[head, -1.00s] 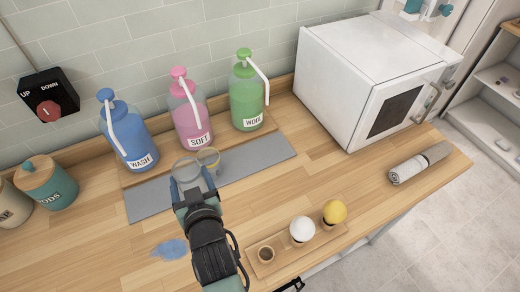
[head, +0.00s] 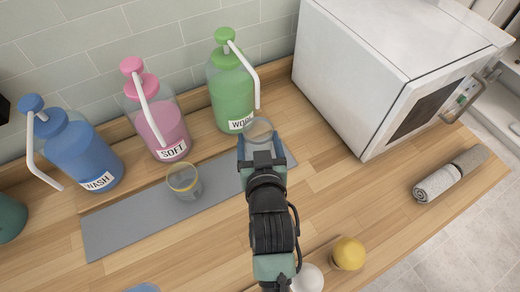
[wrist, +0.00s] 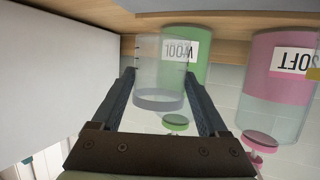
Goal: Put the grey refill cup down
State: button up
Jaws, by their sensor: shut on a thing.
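The grey refill cup (head: 258,129) is a clear cup with a grey ring. My gripper (head: 261,156) is shut on it, near the right end of the grey mat (head: 125,218) and in front of the green WOOL bottle (head: 233,92). In the wrist view the cup (wrist: 160,98) sits between the two dark fingers (wrist: 160,88), with the WOOL bottle (wrist: 186,60) behind it. The picture there is upside down. I cannot tell whether the cup's base touches anything.
A clear cup with a yellow rim (head: 184,182) stands on the mat to the left. The pink SOFT bottle (head: 157,115) and blue WASH bottle (head: 75,150) stand along the wall. A white microwave-like box (head: 375,60) is at right. A rolled towel (head: 450,174) and yellow ball (head: 348,253) lie nearer.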

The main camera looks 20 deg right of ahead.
jog(key=shift+f, duration=2.3)
jog(key=shift+w, duration=0.1)
jog(key=shift+f, duration=0.2)
jog(key=o, duration=1.4)
jog(key=shift+c, duration=0.2)
jog(key=shift+r, duration=0.1)
jog(key=shift+r, duration=0.2)
jog(key=v, duration=1.2)
jog(key=shift+b, duration=0.4)
